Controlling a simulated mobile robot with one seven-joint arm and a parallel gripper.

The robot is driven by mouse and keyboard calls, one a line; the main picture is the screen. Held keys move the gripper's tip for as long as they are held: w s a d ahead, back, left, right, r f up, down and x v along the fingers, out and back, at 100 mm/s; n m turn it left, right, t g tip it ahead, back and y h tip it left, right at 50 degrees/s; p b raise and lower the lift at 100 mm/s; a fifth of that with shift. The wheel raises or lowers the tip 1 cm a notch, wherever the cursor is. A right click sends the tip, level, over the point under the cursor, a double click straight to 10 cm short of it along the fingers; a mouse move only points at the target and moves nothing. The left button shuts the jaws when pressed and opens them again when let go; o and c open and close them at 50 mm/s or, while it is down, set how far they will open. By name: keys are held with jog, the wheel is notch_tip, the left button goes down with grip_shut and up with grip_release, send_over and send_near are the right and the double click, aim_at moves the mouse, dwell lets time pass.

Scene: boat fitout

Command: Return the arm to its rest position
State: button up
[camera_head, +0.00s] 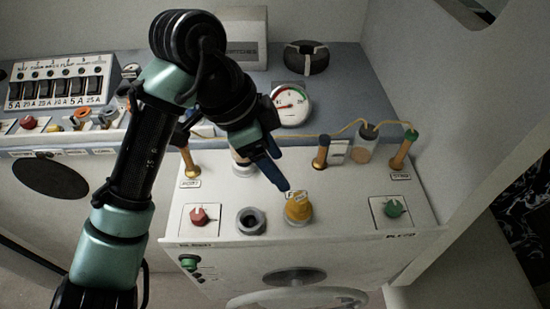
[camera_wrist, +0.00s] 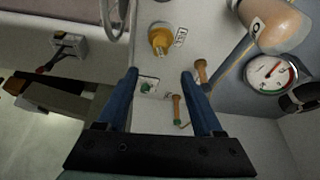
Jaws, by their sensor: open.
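My arm reaches from the lower left over the white panel in the head view. My gripper (camera_head: 282,183) ends in blue fingers just above and behind the yellow knob (camera_head: 298,208). In the wrist view my gripper (camera_wrist: 159,75) shows two blue fingers spread apart with nothing held between them. The yellow knob (camera_wrist: 161,38) lies beyond the fingertips there, apart from them. A green knob (camera_wrist: 148,87) shows between the fingers. Part of the panel is hidden behind my arm in the head view.
The panel holds a red knob (camera_head: 205,215), a dark round socket (camera_head: 251,220), a green knob (camera_head: 392,207) and upright wooden-handled posts (camera_head: 321,151). A gauge (camera_head: 291,104) and switch box (camera_head: 62,80) stand behind. A white wall (camera_head: 450,110) bounds the right side.

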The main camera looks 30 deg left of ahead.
dwell(0.4)
jog(key=w+d+r+n+t+h+b, duration=0.1)
jog(key=w+d+r+n+t+b, duration=0.1)
jog(key=w+d+r+t, duration=1.25)
jog(key=s+d+r+n+t+y+b, duration=0.1)
jog(key=s+r+n+t, duration=0.3)
jog(key=s+r, duration=0.4)
jog(key=s+d+r+n+t+y+b, duration=0.1)
jog(key=s+r+t, duration=0.4)
jog(key=r, duration=0.8)
jog(key=s+d+n+y, duration=0.1)
jog(key=s+n+y, duration=0.1)
jog(key=s, duration=0.1)
jog(key=shift+s+d+r+n+t, duration=0.15)
jog(key=shift+s+r+n+t, duration=0.05)
jog(key=shift+r+n+t, duration=0.2)
